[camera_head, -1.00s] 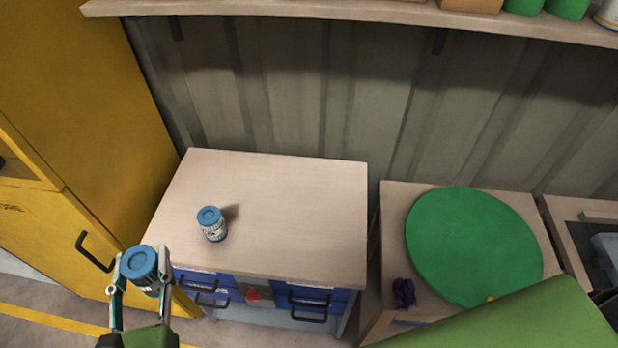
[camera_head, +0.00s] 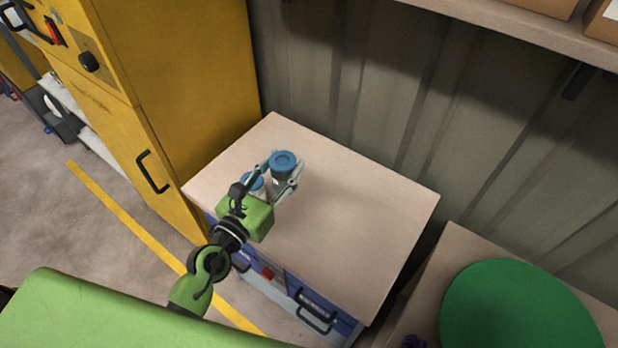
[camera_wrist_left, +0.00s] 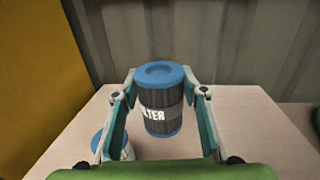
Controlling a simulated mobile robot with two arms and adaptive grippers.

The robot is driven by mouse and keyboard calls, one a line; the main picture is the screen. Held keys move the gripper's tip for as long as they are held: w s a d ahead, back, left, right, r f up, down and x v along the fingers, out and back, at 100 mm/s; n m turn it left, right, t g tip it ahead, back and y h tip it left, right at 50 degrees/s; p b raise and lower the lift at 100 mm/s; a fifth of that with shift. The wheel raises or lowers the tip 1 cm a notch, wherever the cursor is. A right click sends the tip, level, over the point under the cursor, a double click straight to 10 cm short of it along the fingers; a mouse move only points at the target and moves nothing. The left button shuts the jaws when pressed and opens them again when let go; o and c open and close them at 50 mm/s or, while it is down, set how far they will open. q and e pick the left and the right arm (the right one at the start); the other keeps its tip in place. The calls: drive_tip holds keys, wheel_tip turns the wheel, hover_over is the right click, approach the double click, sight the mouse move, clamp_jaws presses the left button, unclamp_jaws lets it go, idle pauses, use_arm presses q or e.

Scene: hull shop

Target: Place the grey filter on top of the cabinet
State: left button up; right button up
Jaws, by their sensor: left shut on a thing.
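The grey filter (camera_wrist_left: 160,98), a dark ribbed can with blue ends and a label band, is between the fingers of my left gripper (camera_head: 277,178), which is shut on it. It is upright over the cabinet's wooden top (camera_head: 350,205); whether its base touches the top I cannot tell. In the head view its blue cap (camera_head: 284,160) shows between the fingertips. A second can with a blue cap (camera_head: 252,181) and a pale body stands on the cabinet top beside it, partly hidden by my gripper. In the left wrist view this can (camera_wrist_left: 122,146) is at lower left. My right gripper is not in view.
A tall yellow cabinet (camera_head: 190,90) stands at the left. A ribbed wall (camera_head: 400,90) is behind, with a shelf (camera_head: 465,12) above. A green disc (camera_head: 515,310) lies on a neighbouring surface at lower right. The cabinet top's right part is clear.

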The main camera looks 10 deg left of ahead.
use_arm(q)
drive_tip(key=w+d+f+b, duration=0.1)
drive_tip(key=w+f, duration=0.1)
drive_tip(key=f, duration=0.1)
drive_tip(key=w+d+f+b, duration=0.1)
drive_tip(key=w+d+f, duration=0.1)
drive_tip(key=f, duration=0.1)
drive_tip(key=w+d+f+b, duration=0.1)
drive_tip(key=w+f, duration=0.2)
drive_tip(key=f, duration=0.1)
drive_tip(key=shift+d, duration=0.2)
drive_tip(key=shift+f, duration=0.2)
drive_tip(key=shift+f, duration=0.1)
drive_tip(key=o, duration=1.2)
drive_tip(key=shift+c, duration=0.2)
drive_tip(key=shift+s, duration=0.1)
